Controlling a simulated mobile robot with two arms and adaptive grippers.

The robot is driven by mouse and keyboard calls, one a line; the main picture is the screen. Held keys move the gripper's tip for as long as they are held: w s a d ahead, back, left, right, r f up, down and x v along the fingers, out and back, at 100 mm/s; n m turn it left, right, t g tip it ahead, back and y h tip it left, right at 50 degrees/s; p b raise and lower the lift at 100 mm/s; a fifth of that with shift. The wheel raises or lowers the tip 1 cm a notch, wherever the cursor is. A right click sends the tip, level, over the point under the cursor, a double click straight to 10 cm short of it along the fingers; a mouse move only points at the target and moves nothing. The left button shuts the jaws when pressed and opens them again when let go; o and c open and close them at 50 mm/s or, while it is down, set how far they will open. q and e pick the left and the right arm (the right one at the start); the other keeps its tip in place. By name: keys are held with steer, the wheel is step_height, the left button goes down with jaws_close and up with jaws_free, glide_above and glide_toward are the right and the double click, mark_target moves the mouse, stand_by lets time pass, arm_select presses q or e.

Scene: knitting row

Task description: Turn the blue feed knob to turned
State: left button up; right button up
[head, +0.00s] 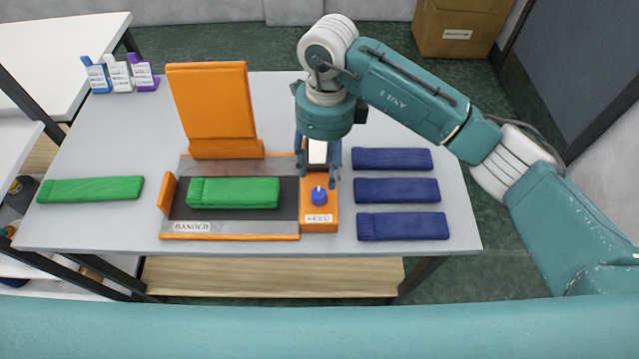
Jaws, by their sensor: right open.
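The blue feed knob (319,196) sits on an orange box marked FEED, at the right end of the bander (230,237). My right gripper (318,178) points down over the box, with its fingers apart and empty. Its fingertips are just above and behind the knob in the picture; whether they touch it I cannot tell. A green folded knit piece (234,193) lies on the bander's dark bed. The bander's orange lid (213,105) stands upright behind it. My left gripper is not in view.
Another green piece (90,189) lies at the table's left. Three dark blue pieces (397,190) lie to the right of the feed box. A cardboard box (460,28) stands on the floor behind.

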mark_target(319, 192)
steer(key=f, duration=0.2)
steer(key=f+p, duration=0.1)
steer(key=f, duration=0.1)
steer(key=f+p, duration=0.1)
steer(key=f, duration=0.2)
steer(key=shift+s+a, duration=0.15)
steer(key=shift+s, duration=0.1)
steer(key=shift+f, duration=0.6)
steer(key=c, duration=1.1)
